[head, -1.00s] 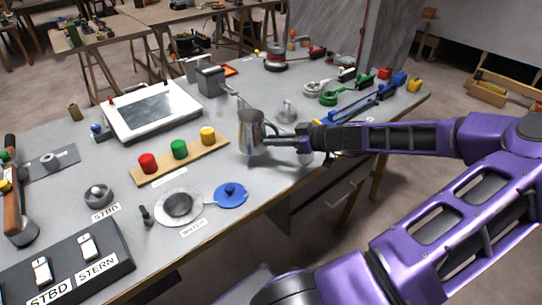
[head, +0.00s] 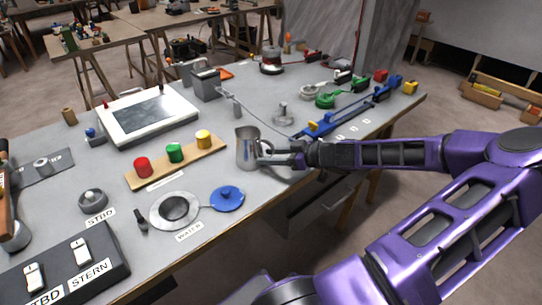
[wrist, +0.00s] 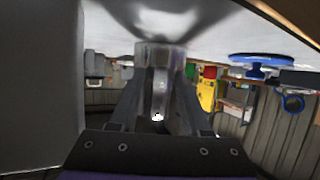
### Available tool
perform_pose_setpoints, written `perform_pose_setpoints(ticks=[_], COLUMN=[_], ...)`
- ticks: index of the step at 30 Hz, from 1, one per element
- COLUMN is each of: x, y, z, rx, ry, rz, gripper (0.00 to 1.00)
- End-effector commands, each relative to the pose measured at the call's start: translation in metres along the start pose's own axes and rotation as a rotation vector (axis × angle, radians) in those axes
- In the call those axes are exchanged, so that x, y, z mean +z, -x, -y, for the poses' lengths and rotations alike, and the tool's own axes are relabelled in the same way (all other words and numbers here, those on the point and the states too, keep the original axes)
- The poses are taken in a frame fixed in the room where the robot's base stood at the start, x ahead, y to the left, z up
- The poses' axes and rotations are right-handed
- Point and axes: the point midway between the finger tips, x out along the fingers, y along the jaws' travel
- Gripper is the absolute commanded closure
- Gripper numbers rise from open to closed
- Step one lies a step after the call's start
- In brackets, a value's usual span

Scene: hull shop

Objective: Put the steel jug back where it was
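The steel jug (head: 246,149) is upright at the front edge side of the bench, right of the strip with the coloured buttons. My gripper (head: 268,155) reaches it from the right, at the handle side. In the wrist view the fingers (wrist: 158,95) are closed around a pale upright piece that looks like the handle, and the jug's shiny body (wrist: 155,18) fills the top. I cannot tell whether the jug's base touches the bench.
Left of the jug is a wooden strip (head: 158,172) with red, green and yellow buttons. The WATER filler ring (head: 152,211) and its blue cap (head: 228,198) lie in front. A grey lever post (head: 283,117) and a blue rail (head: 335,122) stand behind right.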

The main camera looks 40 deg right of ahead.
Motion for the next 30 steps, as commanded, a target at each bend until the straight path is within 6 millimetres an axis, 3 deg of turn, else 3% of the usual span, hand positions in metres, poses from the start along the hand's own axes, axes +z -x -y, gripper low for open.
perform_pose_setpoints(ticks=[11,24,30], x=[-0.005,-0.004,-0.003], y=[0.002,0.089,0.115], z=[0.0,-0.001,-0.001], rx=[0.0,0.004,0.002], ry=[0.0,0.0,-0.001], rz=[0.0,0.001,0.0], gripper=[0.51,0.51,0.51])
